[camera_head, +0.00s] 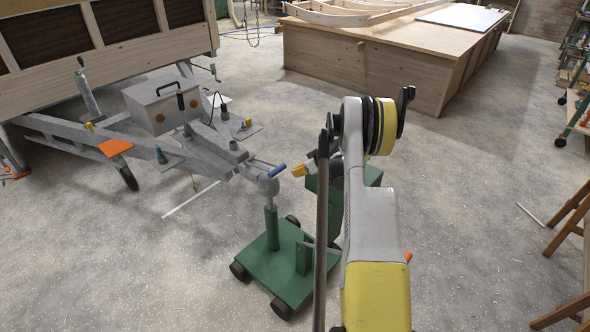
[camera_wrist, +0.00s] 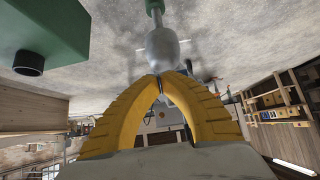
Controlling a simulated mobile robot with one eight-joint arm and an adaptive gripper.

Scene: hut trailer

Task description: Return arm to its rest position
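My arm rises from the bottom of the head view, white and yellow, and bends over toward the trailer's front. My gripper (camera_head: 299,171) shows only as a small yellow tip close to a blue-ended handle (camera_head: 277,170) on the trailer coupling (camera_head: 267,185). A narrow gap seems to lie between tip and handle. In the wrist view, the two yellow fingers (camera_wrist: 160,78) arch together and their tips meet, with nothing clearly held. The grey rounded coupling end (camera_wrist: 162,48) appears just past the tips; I cannot tell whether they touch.
A green wheeled dolly (camera_head: 276,265) with a post stands under the coupling, near my arm. The trailer frame and grey box (camera_head: 158,104) are at left. A large wooden bench (camera_head: 385,62) is behind. Wooden trestles (camera_head: 568,220) stand at right; floor between is open.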

